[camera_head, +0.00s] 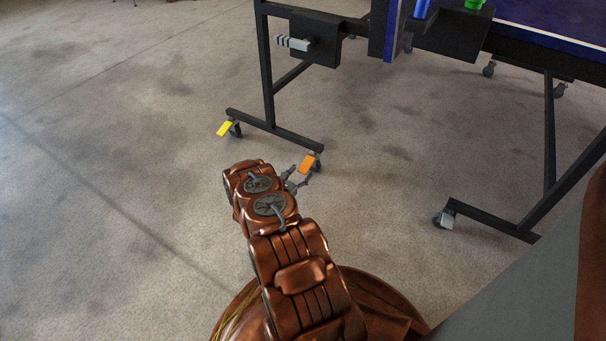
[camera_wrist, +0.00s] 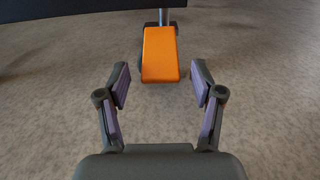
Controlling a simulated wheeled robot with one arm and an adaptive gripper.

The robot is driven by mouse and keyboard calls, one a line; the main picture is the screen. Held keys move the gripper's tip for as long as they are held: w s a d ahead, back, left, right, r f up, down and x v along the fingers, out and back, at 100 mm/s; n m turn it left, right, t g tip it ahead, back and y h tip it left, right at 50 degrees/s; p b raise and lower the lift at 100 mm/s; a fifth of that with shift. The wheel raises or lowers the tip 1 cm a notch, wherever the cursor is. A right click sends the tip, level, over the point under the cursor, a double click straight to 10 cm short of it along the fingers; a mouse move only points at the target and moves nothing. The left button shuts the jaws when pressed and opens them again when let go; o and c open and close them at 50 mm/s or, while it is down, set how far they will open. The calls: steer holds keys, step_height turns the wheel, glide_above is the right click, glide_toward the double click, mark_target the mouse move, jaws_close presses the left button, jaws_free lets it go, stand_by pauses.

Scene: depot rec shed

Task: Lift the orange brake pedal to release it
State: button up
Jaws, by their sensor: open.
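The orange brake pedal (camera_head: 308,164) is on a caster at the near end of the table frame's foot bar in the head view. In the wrist view the pedal (camera_wrist: 160,54) is a flat orange plate ahead of my gripper (camera_wrist: 160,88), centred between the two fingers. My gripper (camera_head: 298,183) is open and empty, close to the pedal and low near the floor. The fingertips reach about the pedal's near edge; I cannot tell whether they touch it. The caster behind the pedal is mostly hidden.
A yellow pedal (camera_head: 224,128) is on the other caster of the same foot bar (camera_head: 275,133). A grey pedal (camera_head: 446,220) is on a caster to the right. The blue table top (camera_head: 560,20) stands above on black legs. Floor to the left is clear.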

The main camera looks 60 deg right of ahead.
steer(key=shift+d, duration=1)
jaws_close()
